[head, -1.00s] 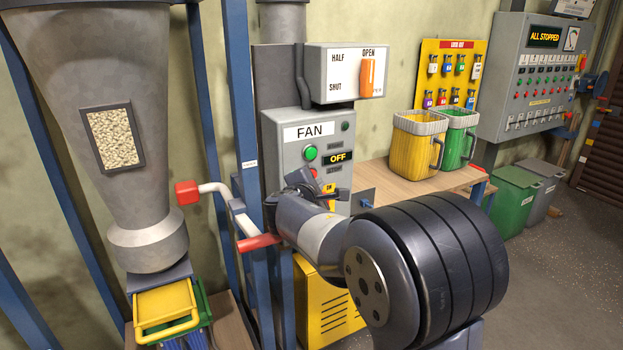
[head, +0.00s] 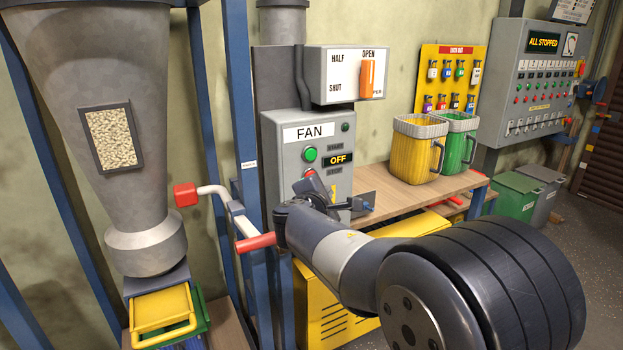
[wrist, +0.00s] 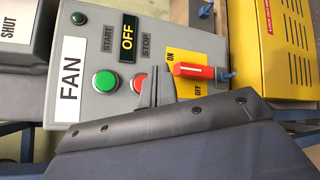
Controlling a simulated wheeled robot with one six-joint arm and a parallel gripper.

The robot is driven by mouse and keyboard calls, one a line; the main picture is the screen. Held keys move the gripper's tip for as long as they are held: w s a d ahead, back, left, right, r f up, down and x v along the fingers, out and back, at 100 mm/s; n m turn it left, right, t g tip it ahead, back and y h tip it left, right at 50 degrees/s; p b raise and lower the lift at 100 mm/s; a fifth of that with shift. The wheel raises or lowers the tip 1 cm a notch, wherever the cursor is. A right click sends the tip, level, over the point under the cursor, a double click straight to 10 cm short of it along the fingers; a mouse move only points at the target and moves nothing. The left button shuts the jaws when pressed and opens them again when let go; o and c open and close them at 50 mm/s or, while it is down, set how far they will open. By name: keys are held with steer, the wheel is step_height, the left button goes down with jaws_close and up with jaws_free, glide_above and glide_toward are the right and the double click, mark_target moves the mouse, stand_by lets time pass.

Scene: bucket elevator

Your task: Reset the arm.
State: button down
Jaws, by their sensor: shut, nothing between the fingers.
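My gripper (wrist: 154,88) is shut and empty in the wrist view, its thin fingertips in front of the grey fan control box (wrist: 97,103), partly over the red stop button (wrist: 138,83). The box has a lit green button (wrist: 105,83), a display (wrist: 127,37) reading OFF and a red switch handle (wrist: 193,71) on a yellow ON/OFF plate. In the head view my arm crosses the lower right, and its wrist end covers the lower part of the fan box (head: 283,155). The fingers are hard to make out there.
A red-gripped crank lever (head: 254,243) sticks out close to the left of my wrist. A blue post (head: 236,100) stands behind it. Yellow and green buckets (head: 417,150) stand on the wooden bench (head: 395,192). A hopper (head: 100,60) stands left. A far panel (head: 541,42) reads ALL STOPPED.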

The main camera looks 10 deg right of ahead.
steer(key=shift+w, duration=0.1)
steer(key=shift+s+d, duration=0.3)
steer(key=shift+s, duration=0.7)
steer(key=shift+s+d, duration=0.3)
steer(key=shift+s, duration=0.65)
steer(key=shift+p, duration=0.3)
